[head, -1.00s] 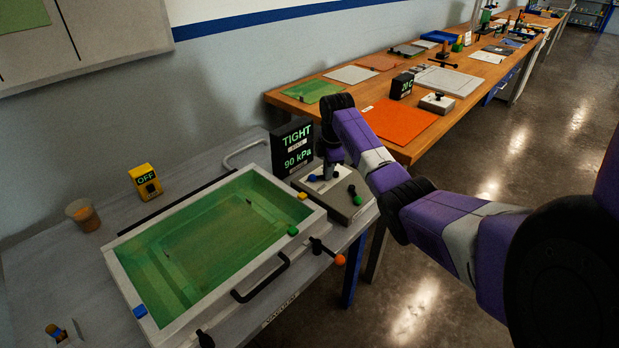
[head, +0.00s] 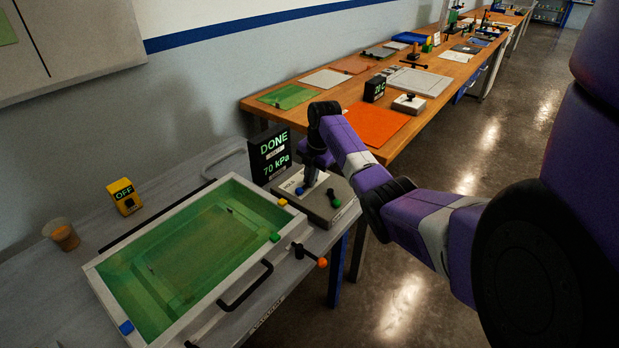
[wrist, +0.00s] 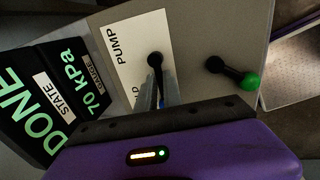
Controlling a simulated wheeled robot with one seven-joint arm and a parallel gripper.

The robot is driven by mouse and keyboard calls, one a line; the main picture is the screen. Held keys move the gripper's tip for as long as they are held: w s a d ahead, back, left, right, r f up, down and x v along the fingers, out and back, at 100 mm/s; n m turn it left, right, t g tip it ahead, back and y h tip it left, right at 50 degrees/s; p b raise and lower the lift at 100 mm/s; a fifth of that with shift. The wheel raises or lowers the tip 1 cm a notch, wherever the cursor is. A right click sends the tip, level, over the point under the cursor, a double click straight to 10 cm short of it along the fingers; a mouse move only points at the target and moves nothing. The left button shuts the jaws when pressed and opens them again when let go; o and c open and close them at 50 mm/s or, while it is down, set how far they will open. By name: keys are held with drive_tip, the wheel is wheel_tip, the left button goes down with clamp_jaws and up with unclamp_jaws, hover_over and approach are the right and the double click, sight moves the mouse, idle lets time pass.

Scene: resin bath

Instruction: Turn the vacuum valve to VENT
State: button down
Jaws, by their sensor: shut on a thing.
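The vacuum valve sits on a grey box (head: 335,212) at the far right corner of the bath. It is a small lever with a blue end (head: 299,190) and a black pivot (wrist: 155,58). Its white label (wrist: 122,50) reads PUMP at one side in the wrist view; the other words are partly covered. My gripper (wrist: 160,90) is shut on the valve lever, pointing down at it; the fingers hide most of it. The state display (head: 270,155) beside the box reads DONE and 70 kPa.
A green-knobbed lever (wrist: 248,80) stands on the same box, close to my gripper. The green bath (head: 195,250) with its white rim lies to the left. An orange-knobbed handle (head: 321,262) sticks out at the front. A yellow OFF switch (head: 125,197) stands behind.

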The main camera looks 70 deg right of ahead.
idle(0.3)
drive_tip(key=c, duration=1.5)
unclamp_jaws()
drive_tip(key=shift+s+a+r, duration=0.1)
drive_tip(key=shift+s+r, duration=0.15)
drive_tip(key=shift+r, duration=1)
drive_tip(key=shift+s+a+r, duration=0.1)
drive_tip(key=shift+s+r, duration=0.15)
drive_tip(key=shift+r, duration=1.05)
drive_tip(key=shift+s+a+r, duration=0.1)
drive_tip(key=shift+s+r, duration=0.15)
drive_tip(key=shift+r, duration=1)
